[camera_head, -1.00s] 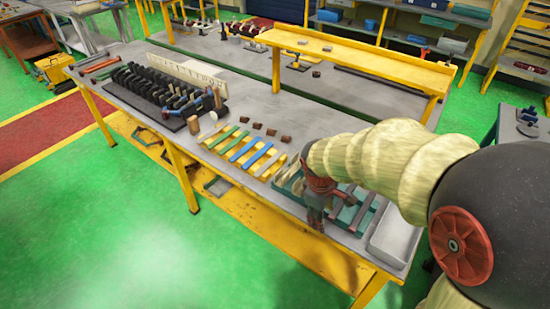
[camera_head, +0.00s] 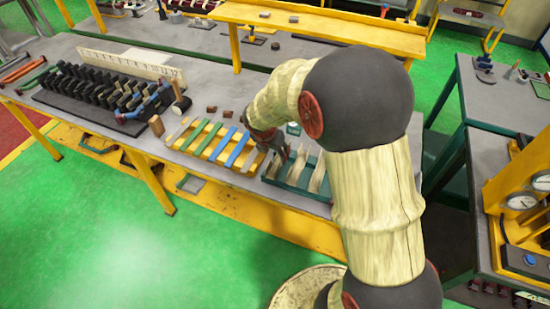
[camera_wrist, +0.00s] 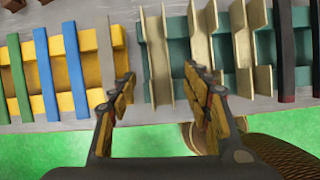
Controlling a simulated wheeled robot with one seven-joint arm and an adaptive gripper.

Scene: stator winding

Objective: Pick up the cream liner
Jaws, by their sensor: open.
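Several cream liners (camera_wrist: 156,55) stand as thin channel-like strips across a green tray (camera_wrist: 180,84). In the head view the cream liners (camera_head: 318,172) lie in the green tray (camera_head: 283,184) at the bench's front edge, partly hidden by my arm. My gripper (camera_wrist: 158,78) is open and empty. In the wrist view its fingertips appear on either side of the leftmost cream liner, with the tips near its lower end. I cannot tell the height between them. In the head view my gripper (camera_head: 278,150) is over the tray's left end.
A yellow rack (camera_wrist: 88,98) with blue, green and tan strips is left of the tray. Dark strips (camera_wrist: 287,50) lie at the tray's right. A black coil rack (camera_head: 100,98) stands farther left; a yellow shelf (camera_head: 320,27) stands behind.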

